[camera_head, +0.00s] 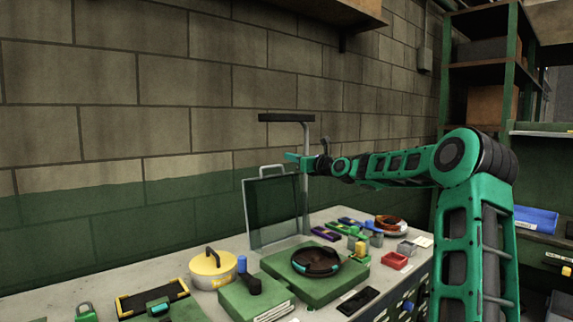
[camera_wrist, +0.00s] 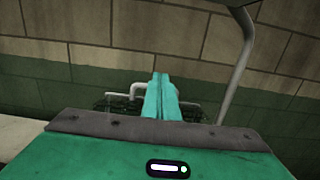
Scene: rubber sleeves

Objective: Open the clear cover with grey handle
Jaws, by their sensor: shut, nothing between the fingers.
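The clear cover (camera_head: 272,212) is a grey-framed see-through panel. It stands nearly upright at the back of the bench, close to the wall. Its grey handle (camera_head: 272,167) is on the top edge, and it also shows in the wrist view (camera_wrist: 112,88), left of the fingers and partly hidden behind them. My gripper (camera_head: 290,156) is teal, shut and empty, near the upper right of the handle. In the wrist view its fingers (camera_wrist: 160,78) are pressed together. I cannot tell whether they touch the handle.
A grey post with a dark top bar (camera_head: 286,118) stands just right of the cover. A green base with a dark round part (camera_head: 316,262), a yellow round lid (camera_head: 213,268), a red tray (camera_head: 395,260) and several small items crowd the bench. Space above the bench is mostly free.

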